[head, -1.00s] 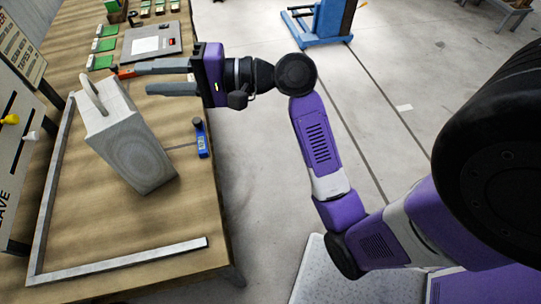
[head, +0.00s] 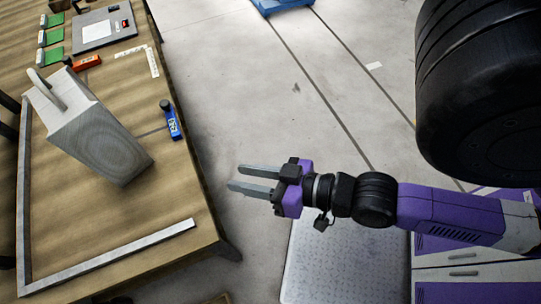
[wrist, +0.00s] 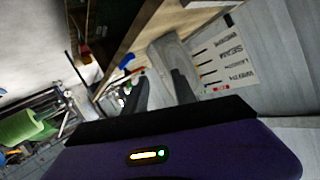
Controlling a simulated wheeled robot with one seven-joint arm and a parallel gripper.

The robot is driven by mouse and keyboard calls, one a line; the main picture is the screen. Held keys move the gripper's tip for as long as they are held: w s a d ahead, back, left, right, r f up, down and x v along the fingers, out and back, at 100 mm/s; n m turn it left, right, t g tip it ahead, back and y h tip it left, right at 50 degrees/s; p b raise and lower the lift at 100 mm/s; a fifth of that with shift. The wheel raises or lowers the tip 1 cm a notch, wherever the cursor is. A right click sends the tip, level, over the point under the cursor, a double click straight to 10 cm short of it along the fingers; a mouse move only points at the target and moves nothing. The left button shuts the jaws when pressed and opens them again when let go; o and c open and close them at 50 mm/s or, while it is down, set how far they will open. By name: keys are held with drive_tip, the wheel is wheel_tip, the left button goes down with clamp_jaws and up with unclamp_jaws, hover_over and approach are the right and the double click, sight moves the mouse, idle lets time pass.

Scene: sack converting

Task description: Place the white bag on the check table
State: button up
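The white bag (head: 97,143) stands upright on the wooden check table (head: 160,205), its looped handle on top, inside an L-shaped metal edge strip. My gripper (head: 254,180) is off the table to the right, over the floor, clear of the bag. Its two fingers are apart with nothing between them. In the wrist view the fingers (wrist: 158,92) are also apart, and a pale grey shape that looks like the bag (wrist: 172,58) shows beyond them near the table.
The metal strip (head: 110,258) borders the table's front and left. A blue tool (head: 171,121) lies right of the bag. A grey plate (head: 104,28), a red-orange block (head: 87,62) and green pads (head: 54,40) lie at the back. The floor between table and arm is clear.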

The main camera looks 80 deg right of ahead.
drive_tip(key=s+a+r+n+y, duration=0.1)
drive_tip(key=s+a+r+n, duration=0.1)
drive_tip(key=s+r+n, duration=0.1)
drive_tip(key=shift+s+a+n, duration=0.35)
drive_tip(key=shift+s+n, duration=0.45)
drive_tip(key=shift+s, duration=0.45)
